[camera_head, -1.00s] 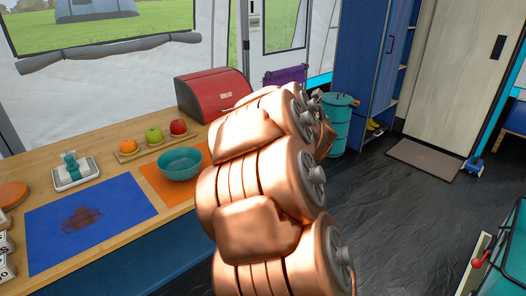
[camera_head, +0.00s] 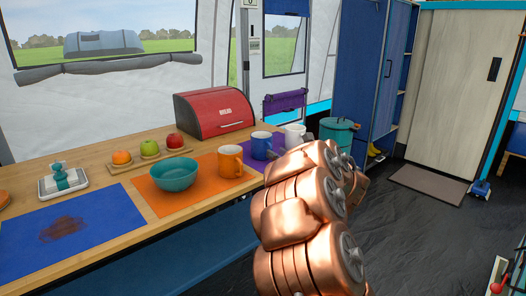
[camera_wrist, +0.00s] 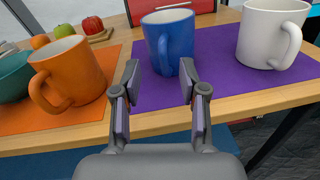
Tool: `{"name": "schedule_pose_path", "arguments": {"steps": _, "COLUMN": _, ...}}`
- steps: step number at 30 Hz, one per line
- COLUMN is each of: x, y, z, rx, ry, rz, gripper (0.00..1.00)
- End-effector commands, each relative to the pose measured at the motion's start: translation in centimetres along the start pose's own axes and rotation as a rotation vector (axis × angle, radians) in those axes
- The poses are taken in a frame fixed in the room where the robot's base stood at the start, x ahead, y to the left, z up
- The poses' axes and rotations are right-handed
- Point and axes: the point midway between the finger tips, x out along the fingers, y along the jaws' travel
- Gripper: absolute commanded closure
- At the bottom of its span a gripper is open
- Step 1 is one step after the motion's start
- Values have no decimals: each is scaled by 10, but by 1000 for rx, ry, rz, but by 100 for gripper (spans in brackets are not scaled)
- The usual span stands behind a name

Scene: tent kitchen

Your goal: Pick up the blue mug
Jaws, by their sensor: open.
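The blue mug (camera_head: 261,145) stands upright on a purple mat (camera_head: 256,165) near the counter's right end. In the wrist view the blue mug (camera_wrist: 168,42) is straight ahead, its handle facing me. My gripper (camera_wrist: 160,75) is open and empty, its two fingers apart at the counter's front edge. The mug's lower part shows between the fingertips and beyond them; I cannot tell whether they touch it.
An orange mug (camera_wrist: 68,75) stands to the left and a white mug (camera_wrist: 270,32) to the right. A teal bowl (camera_head: 174,174) sits on an orange mat. The red bread box (camera_head: 214,114) is behind. The wooden counter (camera_head: 113,190) has a front edge close below my fingers.

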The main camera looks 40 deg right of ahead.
Motion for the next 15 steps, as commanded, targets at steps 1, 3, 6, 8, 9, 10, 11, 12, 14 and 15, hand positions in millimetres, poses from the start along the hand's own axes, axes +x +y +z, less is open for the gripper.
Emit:
{"name": "schedule_pose_path", "arguments": {"steps": 1, "x": 3, "y": 0, "z": 0, "rx": 0, "ry": -1, "rz": 2, "gripper": 57}}
{"name": "schedule_pose_path", "arguments": {"steps": 3, "x": 8, "y": 0, "z": 1, "rx": 0, "ry": -1, "rz": 1, "gripper": 57}}
{"name": "schedule_pose_path", "arguments": {"steps": 6, "x": 17, "y": -3, "z": 3, "rx": 2, "ry": 0, "rz": 0, "gripper": 57}}
{"name": "schedule_pose_path", "arguments": {"steps": 8, "x": 24, "y": -3, "z": 4, "rx": 3, "ry": -1, "rz": 1, "gripper": 57}}
{"name": "schedule_pose_path", "arguments": {"steps": 9, "x": 29, "y": -4, "z": 6, "rx": 2, "ry": -1, "rz": 1, "gripper": 57}}
{"name": "schedule_pose_path", "arguments": {"steps": 10, "x": 34, "y": -4, "z": 6, "rx": 2, "ry": 1, "rz": 1, "gripper": 57}}
{"name": "schedule_pose_path", "arguments": {"steps": 11, "x": 38, "y": -4, "z": 5, "rx": 2, "ry": 1, "rz": 1, "gripper": 57}}
{"name": "schedule_pose_path", "arguments": {"steps": 12, "x": 42, "y": -4, "z": 5, "rx": 2, "ry": 0, "rz": 2, "gripper": 57}}
{"name": "schedule_pose_path", "arguments": {"steps": 14, "x": 47, "y": -4, "z": 6, "rx": 3, "ry": 0, "rz": 1, "gripper": 57}}
{"name": "schedule_pose_path", "arguments": {"steps": 15, "x": 49, "y": -4, "z": 6, "rx": 3, "ry": 1, "rz": 0, "gripper": 57}}
